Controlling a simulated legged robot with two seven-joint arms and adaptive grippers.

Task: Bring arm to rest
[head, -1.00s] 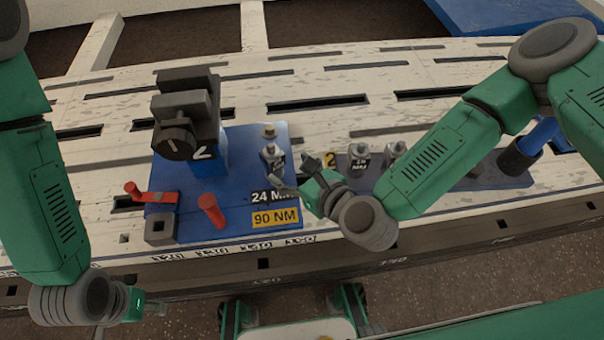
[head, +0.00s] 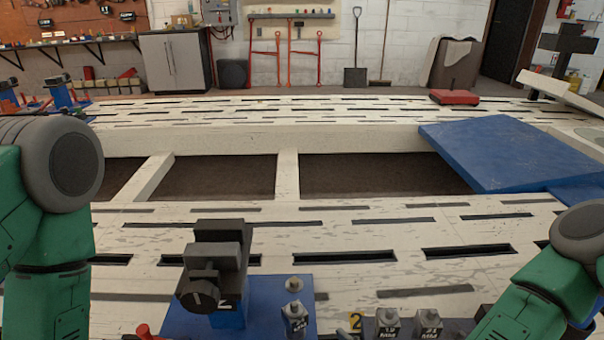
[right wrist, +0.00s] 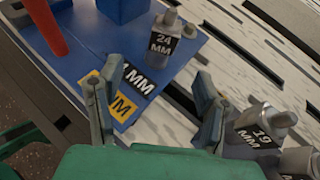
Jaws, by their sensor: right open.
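My right gripper (right wrist: 155,100) is open and empty in the right wrist view. Its two fingers are over the front right edge of the blue plate (right wrist: 85,60), with the yellow label (right wrist: 117,98) by the left finger. A socket marked 24 MM (right wrist: 168,47) stands on the plate beyond the fingertips, apart from them. A socket marked 19 MM (right wrist: 262,130) is beside the right finger. In the head view my right arm enters at the lower right and my left arm at the left. Both grippers are below that picture.
A dark clamp-like device (head: 214,262) stands on the blue plate (head: 265,295). The slotted white bench (head: 380,235) spans the front. A large blue panel (head: 510,150) lies at the right. A red post (right wrist: 45,25) stands at the plate's left.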

